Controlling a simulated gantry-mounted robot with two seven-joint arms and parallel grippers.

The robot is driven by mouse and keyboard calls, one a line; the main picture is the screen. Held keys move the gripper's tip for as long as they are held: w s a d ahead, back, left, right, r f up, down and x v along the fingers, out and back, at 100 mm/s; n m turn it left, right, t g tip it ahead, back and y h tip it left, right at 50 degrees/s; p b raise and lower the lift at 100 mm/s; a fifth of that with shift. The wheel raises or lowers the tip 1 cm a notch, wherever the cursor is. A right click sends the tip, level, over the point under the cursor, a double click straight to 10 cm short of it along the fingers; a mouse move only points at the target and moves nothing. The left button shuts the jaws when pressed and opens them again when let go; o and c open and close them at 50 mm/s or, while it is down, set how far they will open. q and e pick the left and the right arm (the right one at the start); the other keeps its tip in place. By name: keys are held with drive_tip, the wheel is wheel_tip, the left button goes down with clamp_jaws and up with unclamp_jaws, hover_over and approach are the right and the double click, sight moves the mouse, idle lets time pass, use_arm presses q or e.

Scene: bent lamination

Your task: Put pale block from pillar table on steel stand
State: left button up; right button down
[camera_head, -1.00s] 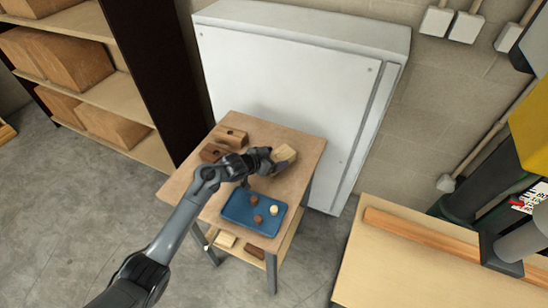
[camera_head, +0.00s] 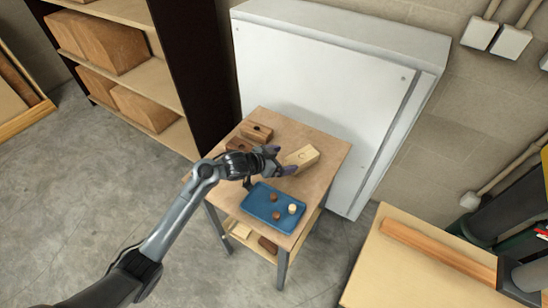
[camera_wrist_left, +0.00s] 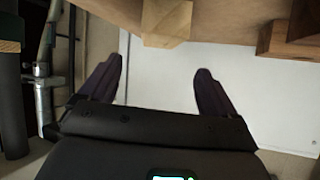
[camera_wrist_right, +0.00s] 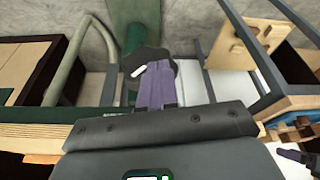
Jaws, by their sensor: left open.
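The pale block (camera_head: 302,157) lies on the small wooden table (camera_head: 325,150) with metal legs, near its back right side. My left gripper (camera_head: 279,162) is open beside the block, on its left in the head view. In the left wrist view the pale block (camera_wrist_left: 166,20) is ahead of the spread purple fingers (camera_wrist_left: 158,85), apart from them. My right gripper's fingers (camera_wrist_right: 157,86) are together in the right wrist view, with nothing seen between them. I cannot make out a steel stand for sure.
Two brown blocks (camera_head: 257,132) lie at the table's back left. A blue tray (camera_head: 262,218) with small pieces is at the front. A white cabinet (camera_head: 320,70) stands close behind. A pale bench (camera_head: 395,265) with a wooden strip is at right, shelves (camera_head: 125,10) at left.

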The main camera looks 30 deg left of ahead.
use_arm(q)
drive_tip(key=shift+p+v, duration=0.3)
drive_tip(key=shift+v, duration=1.7)
drive_tip(key=shift+s+r, duration=0.1)
